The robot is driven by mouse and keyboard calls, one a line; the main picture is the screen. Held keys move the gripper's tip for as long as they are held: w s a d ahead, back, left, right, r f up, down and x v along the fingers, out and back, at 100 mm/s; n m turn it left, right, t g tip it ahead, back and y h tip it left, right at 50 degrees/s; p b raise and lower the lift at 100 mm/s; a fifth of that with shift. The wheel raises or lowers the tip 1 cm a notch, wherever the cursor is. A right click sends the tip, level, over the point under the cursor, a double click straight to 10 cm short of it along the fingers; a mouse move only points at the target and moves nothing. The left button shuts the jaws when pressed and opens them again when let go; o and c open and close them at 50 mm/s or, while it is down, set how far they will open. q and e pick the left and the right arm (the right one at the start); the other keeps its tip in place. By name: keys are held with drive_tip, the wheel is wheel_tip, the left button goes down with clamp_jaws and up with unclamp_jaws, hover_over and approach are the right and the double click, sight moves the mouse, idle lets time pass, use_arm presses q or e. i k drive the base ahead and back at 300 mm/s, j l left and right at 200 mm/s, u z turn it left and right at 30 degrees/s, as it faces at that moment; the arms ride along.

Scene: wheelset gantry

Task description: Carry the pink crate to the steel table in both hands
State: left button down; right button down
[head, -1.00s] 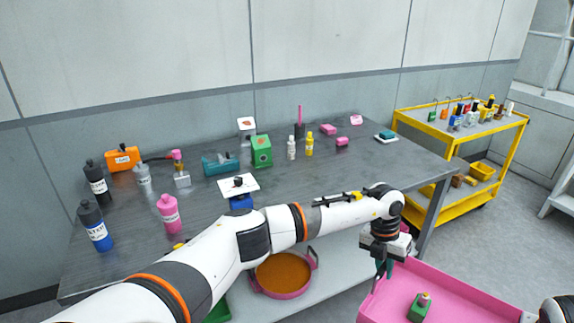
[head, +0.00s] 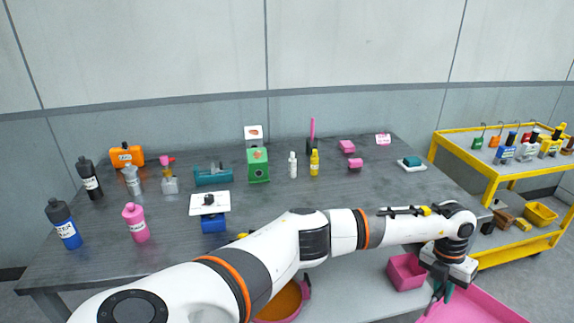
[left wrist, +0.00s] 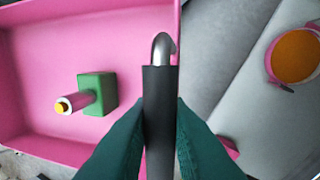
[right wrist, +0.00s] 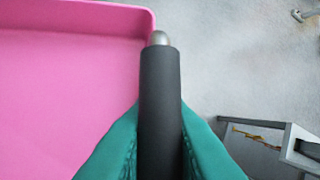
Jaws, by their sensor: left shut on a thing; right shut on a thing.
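The pink crate (head: 478,308) shows only in part at the lower right of the head view. In the left wrist view the crate (left wrist: 40,60) holds a green block with a pink-and-white, yellow-tipped cylinder (left wrist: 78,102). My left gripper (head: 437,292) is shut on a dark handle (left wrist: 159,100) at the crate's edge. My right gripper (right wrist: 160,140) is shut on another dark handle (right wrist: 160,85) beside a crate corner (right wrist: 125,20); it is outside the head view. The steel table (head: 330,200) stands in front, its top behind my left arm.
Bottles, a green box (head: 258,166) and small parts stand along the table's left and back. The top is clearer at centre right. A yellow cart (head: 490,178) stands at the right. A pink bin (head: 406,272) and round orange-filled pan (head: 282,300) are below the tabletop.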

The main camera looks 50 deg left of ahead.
sight(368, 206)
drive_tip(key=i, duration=1.2)
drive_tip(key=i+u, duration=0.2)
drive_tip(key=i, duration=0.15)
drive_tip(key=i+l+u, duration=0.25)
drive_tip(key=i+u, duration=0.1)
drive_tip(key=u, duration=1.55)
